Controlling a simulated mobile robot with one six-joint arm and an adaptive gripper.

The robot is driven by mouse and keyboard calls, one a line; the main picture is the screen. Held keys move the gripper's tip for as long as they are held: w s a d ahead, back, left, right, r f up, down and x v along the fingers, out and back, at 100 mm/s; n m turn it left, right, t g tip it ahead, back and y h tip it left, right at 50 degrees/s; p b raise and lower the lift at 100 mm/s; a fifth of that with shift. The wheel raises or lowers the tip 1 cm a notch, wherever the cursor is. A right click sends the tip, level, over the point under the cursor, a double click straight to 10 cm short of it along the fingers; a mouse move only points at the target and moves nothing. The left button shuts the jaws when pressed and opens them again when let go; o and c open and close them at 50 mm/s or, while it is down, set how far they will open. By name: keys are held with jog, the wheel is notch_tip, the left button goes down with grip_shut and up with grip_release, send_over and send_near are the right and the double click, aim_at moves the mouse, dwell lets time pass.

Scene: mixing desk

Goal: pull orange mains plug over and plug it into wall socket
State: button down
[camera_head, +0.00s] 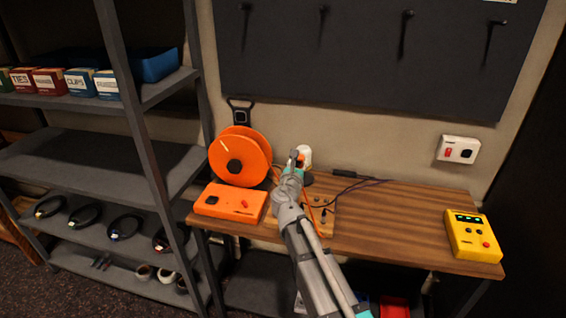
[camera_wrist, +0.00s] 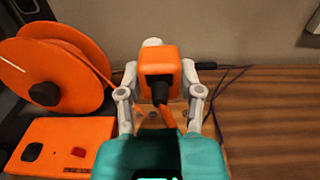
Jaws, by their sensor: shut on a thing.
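The orange mains plug (camera_wrist: 160,60) is between the two fingers of my gripper (camera_wrist: 160,78) in the wrist view, with a black cable stub facing the camera. My gripper is shut on it, above the back left part of the desk. In the head view my gripper (camera_head: 295,160) hides most of the plug. The wall socket (camera_head: 458,150) is a white plate with a red switch and a dark outlet on the wall at the right, well apart from my gripper. The plug's front face is hidden.
A large orange cable reel (camera_head: 240,157) and an orange box (camera_head: 230,203) with a red switch stand left of my gripper. A yellow device (camera_head: 473,236) sits at the desk's right end. Dark cables (camera_head: 350,184) lie at the back. The desk's right middle (camera_head: 400,220) is clear.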

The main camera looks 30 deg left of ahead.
jog(key=w+d+f+b, duration=0.3)
jog(key=w+d, duration=0.6)
jog(key=d, duration=1)
jog(key=w+d+f+b, duration=0.2)
jog(key=w+d, duration=0.7)
jog(key=d, duration=1.1)
jog(key=w+d+f+b, duration=0.3)
jog(key=w+d, duration=0.6)
jog(key=d, duration=1)
send_near(466, 154)
jog(key=x, duration=0.4)
jog(key=shift+w, duration=0.2)
jog(key=shift+w+a, duration=0.1)
jog(key=shift+w, duration=0.05)
jog(key=shift+w+a, duration=0.2)
jog(key=shift+w, duration=0.5)
